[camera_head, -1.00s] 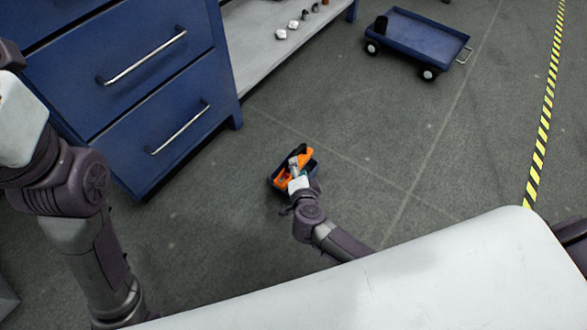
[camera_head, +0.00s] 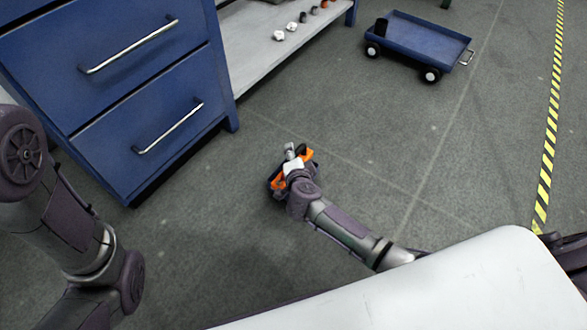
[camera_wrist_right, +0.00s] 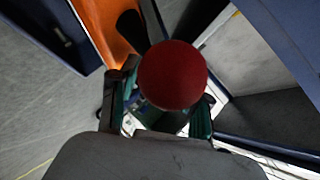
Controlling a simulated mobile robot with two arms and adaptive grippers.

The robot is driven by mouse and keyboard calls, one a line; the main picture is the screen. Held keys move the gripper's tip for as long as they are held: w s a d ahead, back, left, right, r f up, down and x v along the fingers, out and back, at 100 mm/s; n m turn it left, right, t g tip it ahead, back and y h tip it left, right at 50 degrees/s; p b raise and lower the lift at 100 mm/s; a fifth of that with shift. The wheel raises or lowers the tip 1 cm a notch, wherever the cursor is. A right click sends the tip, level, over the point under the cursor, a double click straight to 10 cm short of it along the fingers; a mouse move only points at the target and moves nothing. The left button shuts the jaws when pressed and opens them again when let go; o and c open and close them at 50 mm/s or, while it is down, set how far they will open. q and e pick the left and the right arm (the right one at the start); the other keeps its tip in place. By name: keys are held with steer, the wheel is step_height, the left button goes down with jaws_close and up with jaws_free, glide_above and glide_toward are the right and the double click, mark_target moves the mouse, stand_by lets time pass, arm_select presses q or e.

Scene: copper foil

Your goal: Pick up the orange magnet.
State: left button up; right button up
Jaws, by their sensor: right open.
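An orange object (camera_head: 307,155) lies in a small blue box (camera_head: 272,185) on the floor. My right gripper and arm cover much of both, and I cannot tell whether it is the magnet. My right gripper (camera_head: 290,152) is over the box, open. In the right wrist view, a round dark-red object (camera_wrist_right: 172,75) shows in front of the gripper, between its fingers; whether they touch it is unclear. An orange piece (camera_wrist_right: 100,25) shows at the upper left there. My left arm shows at the left of the head view; its gripper is out of view.
A blue drawer cabinet (camera_head: 150,100) stands at the left. Several small items, including a white piece (camera_head: 279,35), lie on a low shelf (camera_head: 250,55). A blue cart (camera_head: 430,42) carries a black cylinder (camera_head: 381,25). The floor (camera_head: 370,130) between box and cart is clear.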

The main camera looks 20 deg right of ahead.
jaws_close()
steer(key=shift+r, duration=0.2)
stand_by(0.4)
